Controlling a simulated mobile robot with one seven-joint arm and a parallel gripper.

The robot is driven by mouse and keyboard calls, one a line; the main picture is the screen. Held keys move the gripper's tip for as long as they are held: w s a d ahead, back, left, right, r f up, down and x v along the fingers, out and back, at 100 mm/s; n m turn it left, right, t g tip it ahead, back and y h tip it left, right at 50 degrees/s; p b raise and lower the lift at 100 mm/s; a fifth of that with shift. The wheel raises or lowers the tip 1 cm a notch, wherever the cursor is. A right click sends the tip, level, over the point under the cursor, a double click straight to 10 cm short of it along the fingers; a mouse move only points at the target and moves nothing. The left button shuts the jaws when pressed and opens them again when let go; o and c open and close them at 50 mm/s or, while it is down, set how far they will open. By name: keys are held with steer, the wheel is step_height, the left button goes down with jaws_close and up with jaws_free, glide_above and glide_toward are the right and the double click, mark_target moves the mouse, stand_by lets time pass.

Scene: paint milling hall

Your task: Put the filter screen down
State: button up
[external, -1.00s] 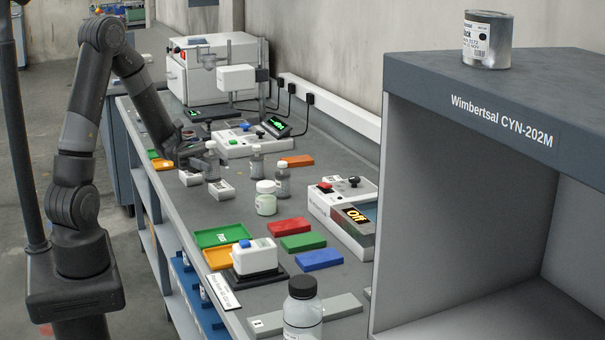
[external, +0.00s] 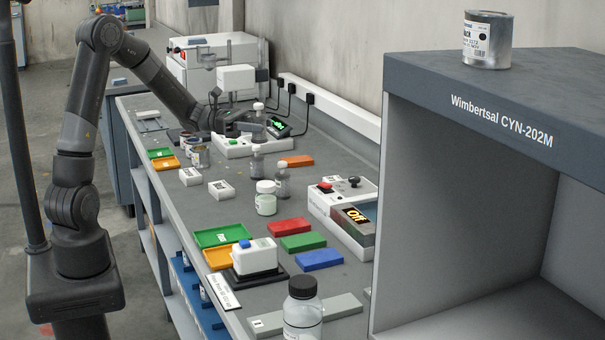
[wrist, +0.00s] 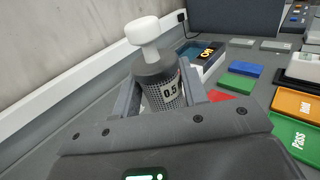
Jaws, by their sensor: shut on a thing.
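The filter screen is a dark grey meshed cylinder (wrist: 162,88) with a "0.5" label and a white knob on top. My gripper (wrist: 158,98) is shut on its sides in the wrist view. In the external view my gripper (external: 250,124) holds the screen (external: 259,121) upright at the white device with the green display, far along the bench. I cannot tell whether its underside touches anything. Two similar grey pieces with light tops, one at the middle (external: 257,164) and one nearer (external: 282,184), stand on the bench.
The white device (external: 235,147) with a lit green display (external: 279,126) is beside my gripper. Small white labelled blocks (external: 221,190), a jar (external: 265,200) and metal cans (external: 200,157) stand nearer. Coloured trays and blocks lie at the front. A wall rail runs behind.

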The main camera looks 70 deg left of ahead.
steer(key=w+a+n+t+y, duration=0.35)
steer(key=w+a+y, duration=0.2)
steer(key=w, duration=0.45)
steer(key=w+a+n+t+y, duration=0.2)
steer(key=w+a+n+y, duration=0.3)
steer(key=w, duration=0.4)
steer(key=m, duration=0.1)
glide_above(296, 159)
step_height(296, 159, down, 12)
steer(key=shift+f, duration=2)
steer(key=shift+f, duration=0.1)
steer(key=o, duration=1.1)
steer(key=shift+f, duration=0.1)
